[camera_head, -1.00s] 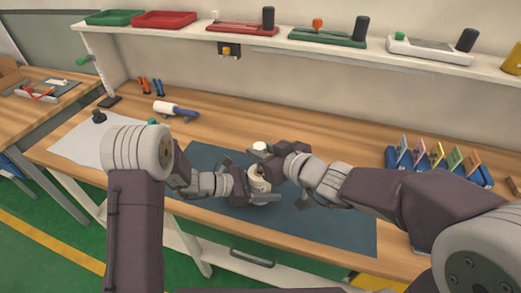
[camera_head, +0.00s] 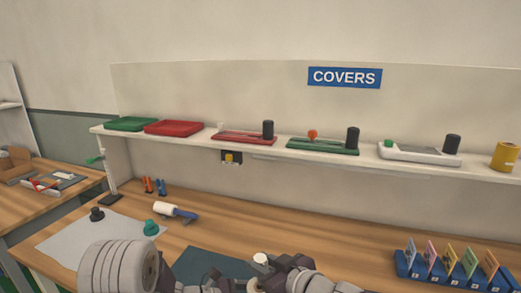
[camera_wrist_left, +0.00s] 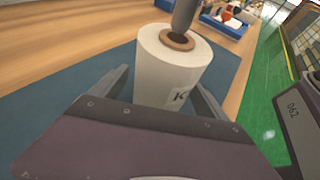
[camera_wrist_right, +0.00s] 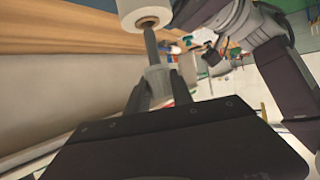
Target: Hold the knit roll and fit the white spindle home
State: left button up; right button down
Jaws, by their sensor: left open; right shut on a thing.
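The knit roll (camera_wrist_left: 160,80) is a cream cylinder with a dark letter on its side and a brown core. In the left wrist view it stands between the parted fingers of my left gripper (camera_wrist_left: 160,70), which is open around it. The spindle shows as a grey shaft (camera_wrist_left: 185,14) at the core; its end inside is hidden. My right gripper (camera_wrist_right: 158,80) is shut on the spindle, whose shaft (camera_wrist_right: 150,45) runs to the roll's core (camera_wrist_right: 147,20) in the right wrist view.
A blue mat (camera_head: 205,265) lies under the work. A blue rack (camera_head: 450,275) of coloured cards stands right. A shelf (camera_head: 370,160) with trays and covers runs behind.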

pick_arm(q)
jog(key=v, duration=0.9)
jog(key=shift+s+a+r, duration=0.1)
jog(key=shift+a, duration=0.2)
jog(key=s+f+m+g+y+p, duration=0.2)
jog(key=s+f+m+g+y, duration=0.15)
jog(key=s+m, duration=0.45)
pick_arm(e)
notch_tip(320, 180, up, 2)
jog(key=shift+r, duration=0.2)
jog(key=shift+r+p, duration=0.9)
jog(key=shift+p, duration=0.1)
jog(key=shift+s+r+p, duration=0.1)
jog(key=shift+r+p, duration=0.35)
pick_arm(q)
jog(key=s+a+r+m+t+y, duration=0.1)
jog(key=s+a+m+y, duration=0.3)
jog(key=a+m+y, duration=0.5)
jog(key=shift+s+a+r+m, duration=0.2)
jog(key=shift+s+a+m, duration=0.1)
jog(key=shift+m, duration=1.6)
